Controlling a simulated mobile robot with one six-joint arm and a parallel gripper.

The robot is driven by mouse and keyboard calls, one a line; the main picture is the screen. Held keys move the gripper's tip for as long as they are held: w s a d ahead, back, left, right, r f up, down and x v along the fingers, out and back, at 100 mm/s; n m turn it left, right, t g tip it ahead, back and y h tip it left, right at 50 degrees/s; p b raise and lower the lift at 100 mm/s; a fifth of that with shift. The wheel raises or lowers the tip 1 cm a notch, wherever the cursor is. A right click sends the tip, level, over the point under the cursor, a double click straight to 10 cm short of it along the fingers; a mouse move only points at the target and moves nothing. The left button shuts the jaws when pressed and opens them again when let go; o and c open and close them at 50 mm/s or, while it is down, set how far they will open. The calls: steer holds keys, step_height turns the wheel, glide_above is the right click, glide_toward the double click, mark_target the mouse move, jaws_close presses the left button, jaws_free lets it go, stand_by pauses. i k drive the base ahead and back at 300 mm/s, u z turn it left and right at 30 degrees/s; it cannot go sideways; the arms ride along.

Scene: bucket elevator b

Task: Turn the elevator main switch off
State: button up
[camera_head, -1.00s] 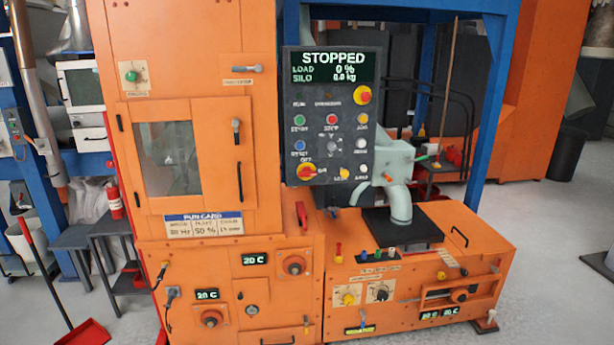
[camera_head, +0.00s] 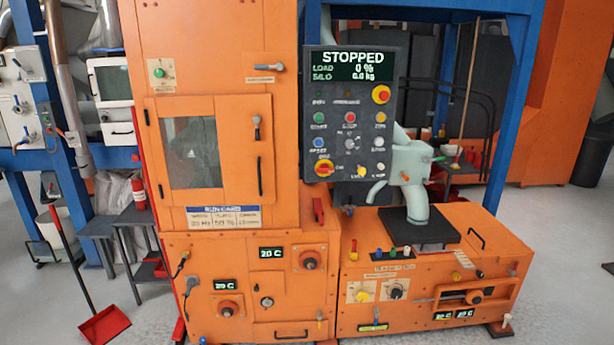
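The orange bucket elevator cabinet (camera_head: 220,100) stands upright in the middle of the view. Its dark control panel (camera_head: 350,105) hangs at the right of the cabinet. The display (camera_head: 350,67) reads STOPPED, load 0 %, silo 0.0 kg. A red rotary switch on a yellow plate (camera_head: 324,168) sits at the panel's lower left, with a small label above it that seems to read OFF; its exact handle angle is hard to tell. A red mushroom button on yellow (camera_head: 381,94) is at the panel's upper right. My gripper is not in view.
A low orange unit (camera_head: 430,270) with a dark plate and a grey spout (camera_head: 416,200) juts out at the lower right. A red dustpan (camera_head: 104,325) stands on the floor at the left. Grey floor (camera_head: 560,240) is clear at the right.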

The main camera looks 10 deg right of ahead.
mark_target(324, 168)
steer(key=z, duration=1.25)
steer(key=k, duration=0.1)
steer(key=u, duration=2.8)
steer(key=k, duration=0.75)
steer(key=z, duration=0.7)
steer(key=i, duration=1.05)
steer(key=u, duration=0.1)
